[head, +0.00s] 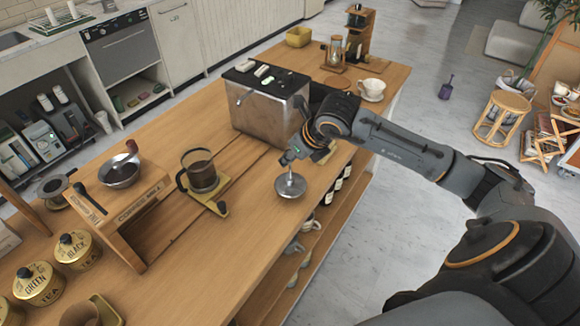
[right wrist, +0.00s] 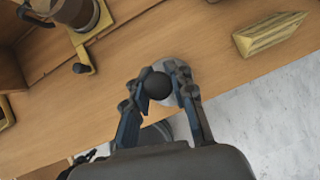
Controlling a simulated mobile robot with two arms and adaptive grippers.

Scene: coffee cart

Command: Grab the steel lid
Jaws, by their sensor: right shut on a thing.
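The steel lid (head: 290,187) is a shiny round disc with a short stem and dark knob, at the edge of the wooden counter nearest my right arm. I cannot tell whether it touches the counter. My right gripper (head: 293,155) is above it, shut on its knob. In the right wrist view, the two fingers (right wrist: 165,80) close around the black round knob (right wrist: 157,86). Part of the pale lid disc (right wrist: 176,66) shows behind the fingers. My left gripper is not in view.
A glass coffee pot (head: 202,172) stands on a wooden and brass stand to the left. A steel machine (head: 268,108) stands behind the gripper. A wooden box (head: 135,205) with a steel bowl and several tea tins (head: 77,250) are further left.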

